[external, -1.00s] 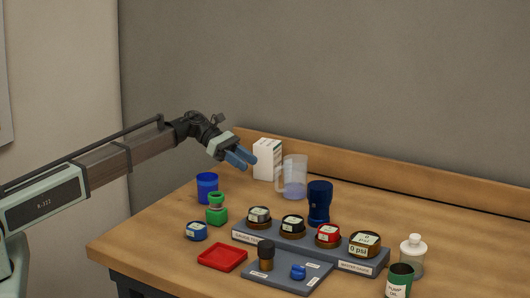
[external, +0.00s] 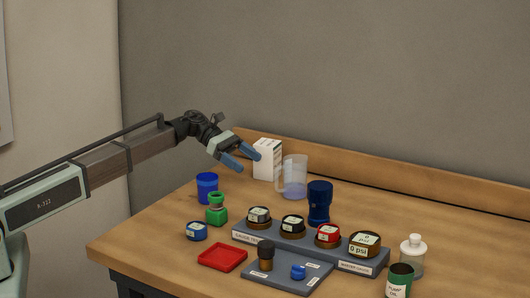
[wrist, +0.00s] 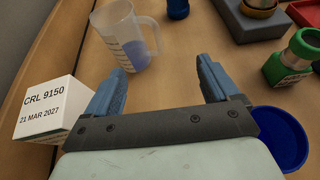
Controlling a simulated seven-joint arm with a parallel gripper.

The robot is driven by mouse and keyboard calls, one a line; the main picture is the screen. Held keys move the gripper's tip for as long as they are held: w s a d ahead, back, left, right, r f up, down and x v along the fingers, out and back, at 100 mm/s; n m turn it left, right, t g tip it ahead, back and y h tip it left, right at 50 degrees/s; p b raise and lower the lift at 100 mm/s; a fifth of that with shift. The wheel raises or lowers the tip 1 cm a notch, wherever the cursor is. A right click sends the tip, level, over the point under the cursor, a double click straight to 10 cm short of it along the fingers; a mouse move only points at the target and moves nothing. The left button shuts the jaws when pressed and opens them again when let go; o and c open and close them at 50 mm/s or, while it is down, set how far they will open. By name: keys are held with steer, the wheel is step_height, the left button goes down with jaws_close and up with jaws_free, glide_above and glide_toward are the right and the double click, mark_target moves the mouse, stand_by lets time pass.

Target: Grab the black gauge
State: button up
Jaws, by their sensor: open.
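The black gauge (external: 292,225) sits second from the left in the row on the grey gauge rack (external: 312,246), with a pale face on top. My gripper (external: 249,164) is open and empty, high over the back left of the table, up and left of the black gauge and well apart from it. In the wrist view my gripper (wrist: 160,70) shows both blue fingers spread with nothing between them. The rack's near corner (wrist: 245,28) shows at the top there with part of one gauge; I cannot make out the black gauge in that view.
A white box (external: 267,159) and clear jug (external: 294,177) stand close to my gripper. A blue cup (external: 207,188), green bottle (external: 216,209) and dark blue container (external: 319,203) stand around the rack. A red gauge (external: 327,235) neighbours the black one. A red tray (external: 222,257) lies in front.

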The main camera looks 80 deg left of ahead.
step_height(320, 180, up, 8)
steer(key=r, duration=0.1)
steer(key=s+d+m+t+y, duration=0.1)
steer(key=s+d+m+y, duration=0.15)
steer(key=d+m, duration=0.75)
steer(key=s+d+m+t+y, duration=0.1)
steer(key=s+d+m, duration=0.3)
steer(key=d+m, duration=0.6)
steer(key=s+d+m+t+y, duration=0.1)
steer(key=s+d+m+y, duration=0.15)
steer(key=d+m, duration=0.8)
glide_toward(293, 219)
steer(key=shift+w+d+f+h, duration=0.2)
steer(key=shift+w+d+f, duration=0.15)
steer(key=shift+w, duration=0.2)
steer(key=shift+w+d+f+h, duration=0.2)
steer(key=shift+w+f, duration=0.2)
steer(key=shift+w, duration=0.15)
steer(key=shift+a+x, duration=0.2)
steer(key=shift+x, duration=1.05)
steer(key=shift+a+x, duration=0.15)
steer(key=shift+x, duration=1.15)
steer(key=shift+w, duration=0.1)
